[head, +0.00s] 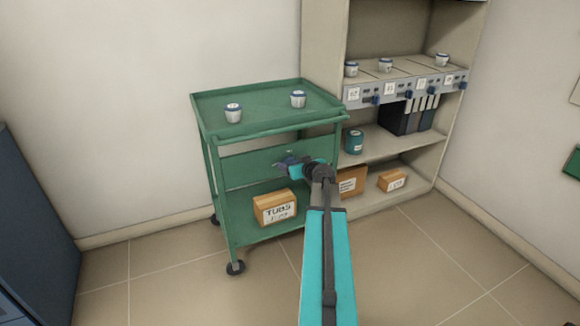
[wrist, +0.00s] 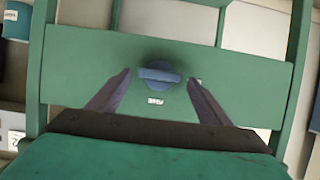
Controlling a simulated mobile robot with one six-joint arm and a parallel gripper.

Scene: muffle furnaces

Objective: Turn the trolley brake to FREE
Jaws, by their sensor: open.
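The green trolley (head: 240,172) stands left of the shelf unit, with a panel below its top tray. In the wrist view the brake knob (wrist: 158,76), blue with a bar-shaped handle lying roughly horizontal, sits on this panel (wrist: 225,70). A small white label (wrist: 155,101) is below the knob, too small to read surely. A white mark shows right of it, partly behind a fingertip. My gripper (wrist: 158,78) is open and empty, one finger on each side of the knob and apart from it in the picture. In the head view my gripper (head: 287,163) is at the panel and hides the knob.
Two lidded jars (head: 233,113) (head: 298,99) stand on the trolley top. A box labelled TUBS (head: 274,207) sits on its lower shelf. The shelf unit (head: 325,60) at right holds furnace controls, jars, binders and boxes. A dark blue cabinet (head: 35,230) is at far left. The floor in front is clear.

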